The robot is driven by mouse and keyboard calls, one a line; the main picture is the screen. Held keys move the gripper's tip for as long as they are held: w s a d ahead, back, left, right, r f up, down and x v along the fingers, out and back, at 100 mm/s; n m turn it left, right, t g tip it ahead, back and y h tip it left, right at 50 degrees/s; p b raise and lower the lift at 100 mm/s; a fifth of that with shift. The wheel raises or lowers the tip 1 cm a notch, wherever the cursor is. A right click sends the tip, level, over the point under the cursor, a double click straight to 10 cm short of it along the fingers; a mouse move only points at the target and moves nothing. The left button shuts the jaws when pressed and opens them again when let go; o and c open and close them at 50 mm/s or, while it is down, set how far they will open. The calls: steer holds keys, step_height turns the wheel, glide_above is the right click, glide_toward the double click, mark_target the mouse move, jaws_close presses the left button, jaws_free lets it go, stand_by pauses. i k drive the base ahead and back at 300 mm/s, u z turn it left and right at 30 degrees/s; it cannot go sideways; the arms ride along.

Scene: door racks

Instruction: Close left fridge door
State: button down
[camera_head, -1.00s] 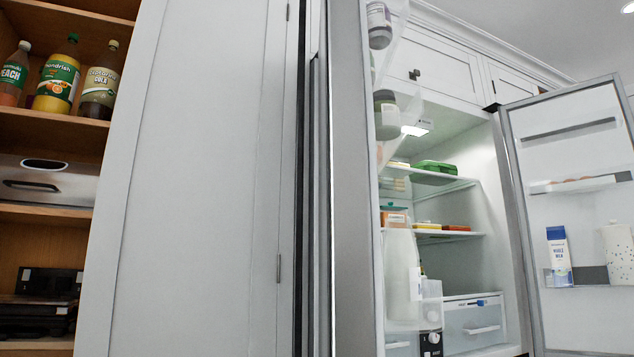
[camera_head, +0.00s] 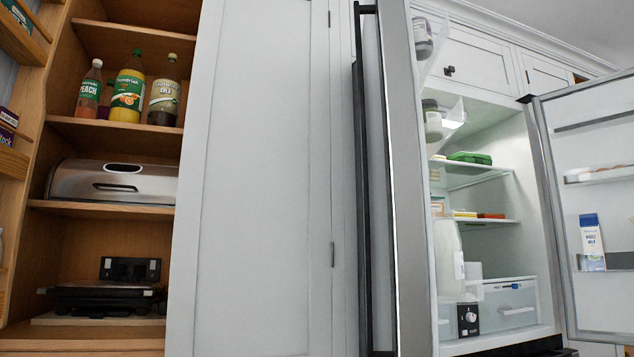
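The left fridge door (camera_head: 411,200) stands open toward me and shows nearly edge-on, right of the picture's middle. Its long dark handle (camera_head: 362,190) runs down the door's left side. Jars and a white jug sit in bins on the door's inner side. The fridge interior (camera_head: 530,190) is open to view behind it, with glass shelves and clear drawers. The right fridge door (camera_head: 600,220) is also open at the far right, with a milk carton (camera_head: 591,240) in its bin. My gripper is not in view.
A tall white cabinet panel (camera_head: 260,190) stands left of the left door. An open wooden pantry (camera_head: 100,222) at the left holds bottles (camera_head: 127,95), a metal bread box (camera_head: 115,183) and a dark appliance (camera_head: 108,298). White upper cabinets (camera_head: 480,68) run above the fridge.

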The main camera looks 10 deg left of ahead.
mark_target(402, 316)
steer(key=u, duration=0.3)
steer(key=i, duration=1)
